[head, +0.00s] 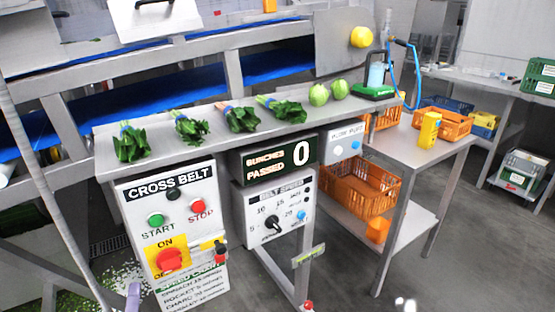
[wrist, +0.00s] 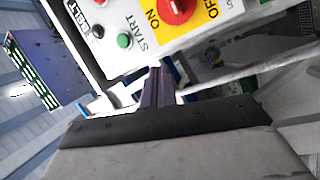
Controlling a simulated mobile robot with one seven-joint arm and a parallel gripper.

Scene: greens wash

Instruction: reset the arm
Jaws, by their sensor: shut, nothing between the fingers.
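My gripper (wrist: 158,82) shows in the wrist view as narrow dark fingers pressed together, with nothing between them. The fingers point toward the lower edge of the cross belt control box (wrist: 180,30), beside its start button and red on/off knob. I cannot tell whether they touch the box. In the head view the same control box (head: 175,193) is at the lower left. A small purple-grey tip at the bottom edge there may be part of my gripper, but I cannot tell.
Several leafy bunches (head: 240,119) and two round green vegetables (head: 318,94) lie on the steel ledge (head: 185,109). A bunch counter (head: 275,158) reads 0. A side table (head: 432,148) with a yellow container (head: 429,128) and orange crates (head: 358,188) stands right.

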